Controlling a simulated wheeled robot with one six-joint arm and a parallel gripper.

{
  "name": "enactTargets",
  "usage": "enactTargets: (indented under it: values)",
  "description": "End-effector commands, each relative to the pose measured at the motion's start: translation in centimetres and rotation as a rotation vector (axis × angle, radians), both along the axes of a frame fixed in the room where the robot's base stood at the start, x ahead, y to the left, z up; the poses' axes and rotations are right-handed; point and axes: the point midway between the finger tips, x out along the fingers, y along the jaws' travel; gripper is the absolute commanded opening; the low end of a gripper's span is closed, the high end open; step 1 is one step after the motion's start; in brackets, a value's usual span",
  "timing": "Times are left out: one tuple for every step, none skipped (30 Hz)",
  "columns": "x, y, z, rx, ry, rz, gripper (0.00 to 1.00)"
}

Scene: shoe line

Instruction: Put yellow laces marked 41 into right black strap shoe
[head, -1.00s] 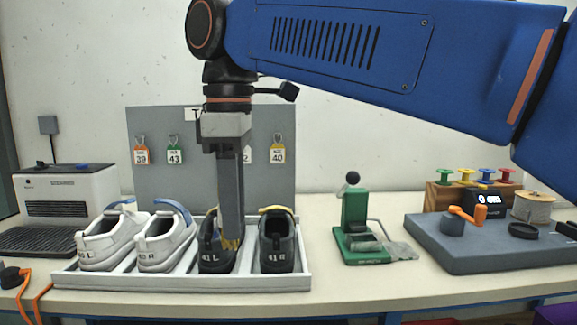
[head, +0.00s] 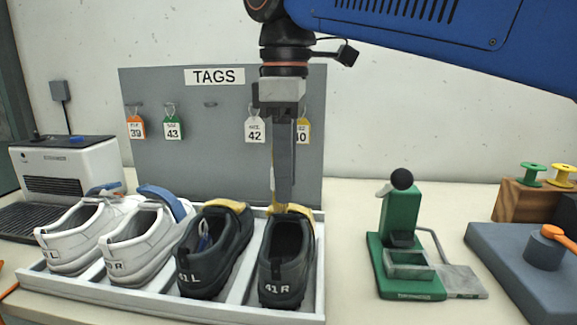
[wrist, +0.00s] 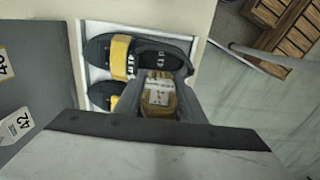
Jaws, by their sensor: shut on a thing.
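The right black strap shoe (head: 285,262), marked 41 R, stands at the right end of the tray, with a yellow strap across it. It also shows in the wrist view (wrist: 160,54). My gripper (head: 284,205) points down just above that shoe's strap in the head view. In the wrist view it is shut on the yellow laces (wrist: 161,100), which have a white band; the number on it is not readable. The laces are mostly hidden in the head view. The left black shoe (head: 215,255), marked 41 L, stands beside it with something blue and white inside.
Two white shoes (head: 140,245) fill the left of the white tray (head: 150,300). A grey tag board (head: 225,165) stands behind. A green device (head: 400,240) is to the right, with clear table between it and the tray.

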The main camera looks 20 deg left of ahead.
Motion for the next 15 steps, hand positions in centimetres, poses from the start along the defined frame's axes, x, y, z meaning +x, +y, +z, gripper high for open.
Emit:
enactTargets:
  values:
    - [0.0, 0.0, -0.3, 0.000, 0.000, 0.000, 0.15]
    - [0.0, 0.0, -0.5, 0.000, 0.000, 0.000, 0.15]
    - [0.0, 0.0, -0.8, 0.000, 0.000, 0.000, 0.15]
    - [0.0, 0.0, -1.0, 0.000, 0.000, 0.000, 0.15]
    - [0.0, 0.0, -1.2, 0.000, 0.000, 0.000, 0.15]
    - [0.0, -0.1, -1.4, 0.000, 0.000, 0.000, 0.15]
    - [0.0, -0.1, -1.6, 0.000, 0.000, 0.000, 0.15]
    - [0.0, 0.0, -1.8, 0.000, 0.000, 0.000, 0.15]
    - [0.0, 0.0, -2.1, 0.001, 0.000, 0.000, 0.15]
    - [0.0, 0.0, -2.3, 0.000, 0.000, 0.000, 0.15]
    - [0.0, 0.0, -2.4, 0.000, 0.000, 0.000, 0.15]
    - [0.0, 0.0, -2.7, 0.000, 0.000, 0.000, 0.15]
    - [0.0, 0.0, -2.9, 0.000, 0.000, 0.000, 0.15]
    - [0.0, 0.0, -3.1, 0.000, 0.000, 0.000, 0.15]
    - [0.0, 0.0, -3.4, 0.000, 0.000, 0.000, 0.15]
